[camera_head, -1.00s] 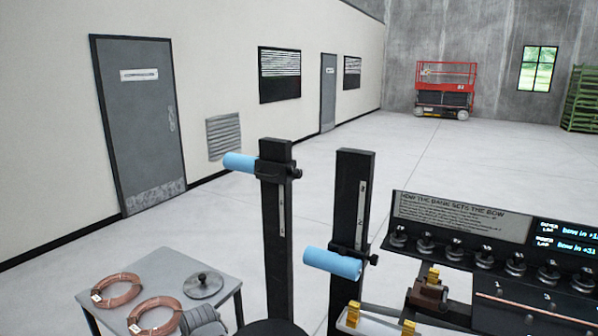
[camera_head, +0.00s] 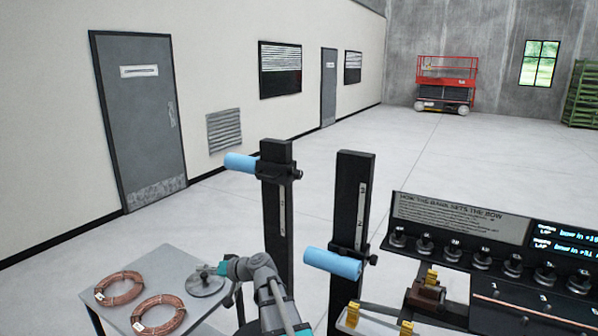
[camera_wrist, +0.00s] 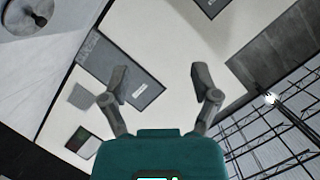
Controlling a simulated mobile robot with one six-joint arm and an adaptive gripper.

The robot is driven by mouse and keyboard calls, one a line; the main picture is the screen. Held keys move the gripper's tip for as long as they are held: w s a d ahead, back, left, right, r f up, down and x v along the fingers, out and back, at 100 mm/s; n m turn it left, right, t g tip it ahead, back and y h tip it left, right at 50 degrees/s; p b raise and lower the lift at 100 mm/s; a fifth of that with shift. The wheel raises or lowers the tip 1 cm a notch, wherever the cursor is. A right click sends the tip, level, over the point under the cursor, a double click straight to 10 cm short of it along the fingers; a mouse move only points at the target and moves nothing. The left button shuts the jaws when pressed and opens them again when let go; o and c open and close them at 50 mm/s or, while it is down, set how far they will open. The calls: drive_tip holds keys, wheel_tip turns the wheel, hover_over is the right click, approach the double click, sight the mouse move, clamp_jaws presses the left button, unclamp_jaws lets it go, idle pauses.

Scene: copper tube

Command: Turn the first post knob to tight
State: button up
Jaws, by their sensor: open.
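Two black upright posts stand in the head view. The left post (camera_head: 275,215) carries a blue roller (camera_head: 240,162) high up, with a small dark knob (camera_head: 297,174) on its right side. The right post (camera_head: 349,210) carries a lower blue roller (camera_head: 332,263) and a dark knob (camera_head: 373,260). My gripper (camera_wrist: 160,85) is open and empty in the wrist view, its two fingers spread apart. Neither knob is between the fingers.
A grey table (camera_head: 170,265) at lower left holds two copper coils (camera_head: 158,315) and a round metal disc (camera_head: 203,284). A bench with several knobs (camera_head: 455,250) and an information panel (camera_head: 462,218) stands at right. Open floor (camera_head: 440,150) lies behind the posts.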

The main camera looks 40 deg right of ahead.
drive_tip(key=w+d+r+m+t+h, duration=0.25)
drive_tip(key=d+r+t, duration=0.35)
drive_tip(key=d, duration=0.5)
drive_tip(key=m+t+h+p, duration=0.3)
drive_tip(key=m+h, duration=1)
approach(301, 176)
drive_tip(key=shift+s+a+r, duration=0.15)
drive_tip(key=shift+s+a, duration=0.15)
drive_tip(key=shift+s, duration=0.2)
drive_tip(key=shift+w+g, duration=0.15)
drive_tip(key=shift+g, duration=0.15)
drive_tip(key=p+x, duration=0.4)
drive_tip(key=x, duration=0.9)
drive_tip(key=shift+w+d+r, duration=0.1)
drive_tip(key=shift+w+r, duration=0.05)
drive_tip(key=shift+w, duration=0.05)
